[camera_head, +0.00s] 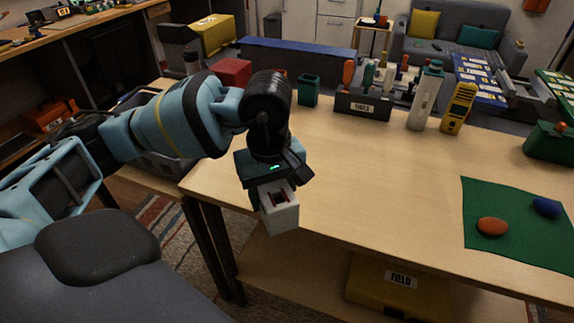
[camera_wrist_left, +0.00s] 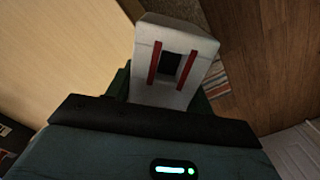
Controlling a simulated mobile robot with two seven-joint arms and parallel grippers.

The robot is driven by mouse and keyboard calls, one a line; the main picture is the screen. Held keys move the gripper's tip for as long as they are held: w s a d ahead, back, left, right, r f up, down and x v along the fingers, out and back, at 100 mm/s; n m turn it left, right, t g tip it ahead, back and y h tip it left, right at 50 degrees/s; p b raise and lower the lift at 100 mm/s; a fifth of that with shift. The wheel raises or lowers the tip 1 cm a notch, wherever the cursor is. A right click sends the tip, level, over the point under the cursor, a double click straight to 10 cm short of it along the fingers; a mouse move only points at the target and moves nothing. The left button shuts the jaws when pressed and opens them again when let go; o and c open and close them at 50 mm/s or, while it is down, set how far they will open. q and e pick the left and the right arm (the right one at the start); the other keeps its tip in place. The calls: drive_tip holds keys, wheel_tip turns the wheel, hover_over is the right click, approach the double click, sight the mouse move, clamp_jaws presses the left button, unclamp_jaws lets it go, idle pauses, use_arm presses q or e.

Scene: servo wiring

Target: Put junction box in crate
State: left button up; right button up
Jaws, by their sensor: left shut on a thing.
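The junction box, a white block with red strips and a dark slot, hangs from my left gripper (camera_head: 277,192) in the head view (camera_head: 284,220). My left gripper is shut on it. The box shows in front of the gripper in the left wrist view (camera_wrist_left: 203,50). It is held near the front left edge of the wooden table. A grey crate (camera_head: 168,168) sits to the left of the table, largely hidden behind my left arm. My right gripper is not in view.
The wooden table (camera_head: 400,190) is mostly clear in the middle. A tool holder (camera_head: 362,106), a white bottle (camera_head: 425,95) and a yellow meter (camera_head: 459,108) stand at its back. A green mat (camera_head: 520,245) with a red and a blue object lies at right.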

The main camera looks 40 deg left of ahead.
sight(289, 186)
use_arm(q)
drive_tip(key=d+m, duration=0.1)
drive_tip(key=m, duration=0.1)
drive_tip(key=w+m, duration=0.1)
drive_tip(key=m, duration=0.1)
drive_tip(key=d+m, duration=0.1)
drive_tip(key=m, duration=0.1)
drive_tip(key=shift+w+d+f, duration=0.15)
drive_tip(key=shift+d, duration=0.2)
drive_tip(key=m, duration=0.1)
drive_tip(key=d+m, duration=0.1)
drive_tip(key=m, duration=0.1)
drive_tip(key=d+m, duration=0.1)
drive_tip(key=m, duration=0.1)
drive_tip(key=shift+w+f, duration=0.1)
drive_tip(key=shift+w, duration=0.3)
drive_tip(key=shift+s+a, duration=0.1)
drive_tip(key=shift+a, duration=0.1)
